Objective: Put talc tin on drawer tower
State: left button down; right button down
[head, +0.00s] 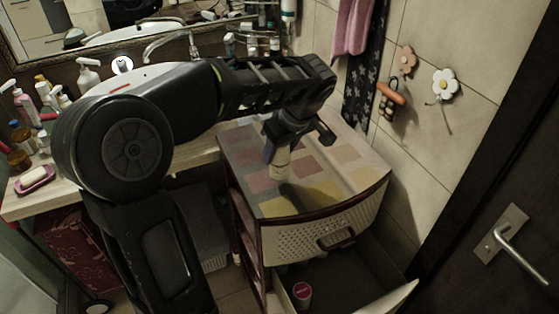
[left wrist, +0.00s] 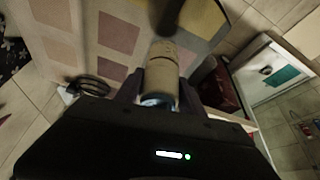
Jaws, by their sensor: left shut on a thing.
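The talc tin (head: 280,163) is a small pale cylinder held upright in my left gripper (head: 284,143), which is shut on it. The left wrist view shows the tin (left wrist: 161,75) between the two fingers. The drawer tower (head: 318,240) has a checkered top in tan, pink and yellow and a perforated front. The tin is over that top, near its left part. A dark shadow falls on the top beside it; I cannot tell whether the tin's base touches. My right gripper is not in view.
A lower drawer (head: 390,300) stands open, with a small red-lidded container (head: 302,291) in it. The sink counter (head: 95,180) at left holds several bottles and a soap dish (head: 35,179). A tiled wall rises behind at right.

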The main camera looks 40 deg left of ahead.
aim_at(280, 161)
pick_arm(q)
jog(key=shift+f+p, duration=0.3)
jog(key=shift+f, duration=1.55)
jog(key=shift+f, duration=0.15)
jog(key=c, duration=0.7)
grip_release()
jog(key=shift+r, duration=0.25)
jog(key=v, duration=1.2)
jog(key=shift+s, duration=0.1)
jog(key=shift+f, duration=0.1)
